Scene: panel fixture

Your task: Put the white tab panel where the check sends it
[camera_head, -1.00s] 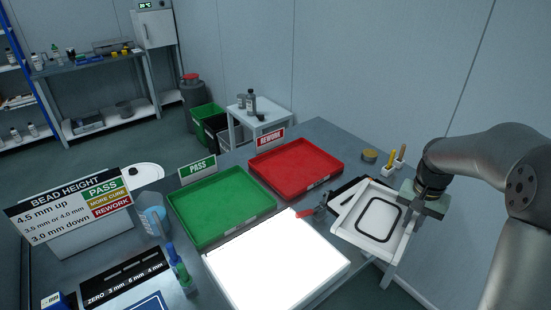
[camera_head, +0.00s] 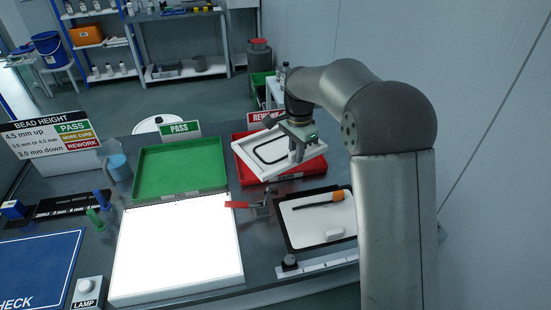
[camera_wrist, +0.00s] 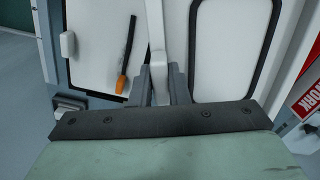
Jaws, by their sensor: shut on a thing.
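The white tab panel (camera_head: 270,165) carries a black rounded bead loop and has a raised white edge. My gripper (camera_head: 298,150) is shut on its tab at the panel's right side. The green tray (camera_head: 182,168) by the PASS sign (camera_head: 180,129) is empty. The BEAD HEIGHT sign (camera_head: 50,135) stands at left.
A lit white panel (camera_head: 175,250) lies in front of the green tray. A red-handled clamp (camera_head: 247,204) is beside it. A black-edged white board (camera_head: 310,222) with an orange-ended pen (camera_head: 337,196) lies at right. Step gauges and a blue CHECK mat (camera_head: 40,265) are at left.

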